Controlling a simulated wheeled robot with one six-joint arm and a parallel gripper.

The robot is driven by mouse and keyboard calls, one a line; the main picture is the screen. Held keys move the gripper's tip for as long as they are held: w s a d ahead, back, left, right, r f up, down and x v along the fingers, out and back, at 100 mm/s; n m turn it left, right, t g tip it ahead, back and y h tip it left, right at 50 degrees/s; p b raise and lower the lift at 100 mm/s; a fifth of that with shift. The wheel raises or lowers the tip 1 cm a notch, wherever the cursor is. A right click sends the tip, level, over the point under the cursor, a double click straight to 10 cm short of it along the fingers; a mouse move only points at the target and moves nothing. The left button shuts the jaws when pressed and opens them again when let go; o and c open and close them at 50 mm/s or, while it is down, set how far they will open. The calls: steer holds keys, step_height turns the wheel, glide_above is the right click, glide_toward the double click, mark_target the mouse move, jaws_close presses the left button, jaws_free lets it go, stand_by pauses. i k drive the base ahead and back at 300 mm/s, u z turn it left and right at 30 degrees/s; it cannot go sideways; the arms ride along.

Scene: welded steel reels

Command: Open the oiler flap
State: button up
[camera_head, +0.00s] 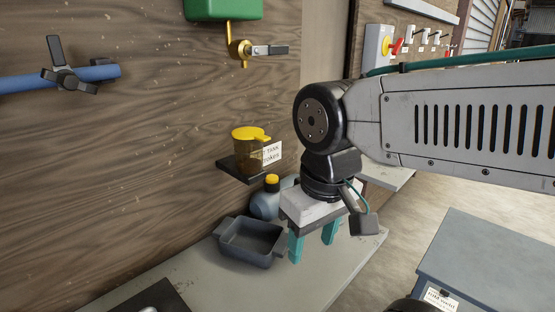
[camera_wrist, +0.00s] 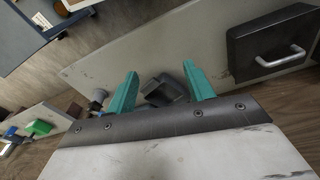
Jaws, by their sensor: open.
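The oiler (camera_head: 247,150) is an amber see-through cup on a small dark wall shelf in the head view. Its yellow flap (camera_head: 250,132) lies flat across the top, with a tab pointing right, and looks shut. My gripper (camera_head: 313,246) hangs with its teal fingers down, right of the oiler and lower than it, above the bench. The fingers are apart with nothing between them. They also show in the wrist view (camera_wrist: 160,83), spread above the bench. I cannot make out the oiler clearly in the wrist view.
Below the oiler stand a grey tray (camera_head: 252,242) and a blue-grey bottle (camera_head: 266,204) with a yellow cap, close to my gripper. A brass valve (camera_head: 240,48) under a green tank (camera_head: 222,9) is above. A blue pipe (camera_head: 100,72) runs at left. The bench front (camera_head: 345,260) is clear.

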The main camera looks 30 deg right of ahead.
mark_target(245, 133)
steer(key=z, duration=0.5)
steer(key=k, duration=1.2)
steer(key=z, duration=0.3)
steer(key=i, duration=0.7)
steer(key=z, duration=0.45)
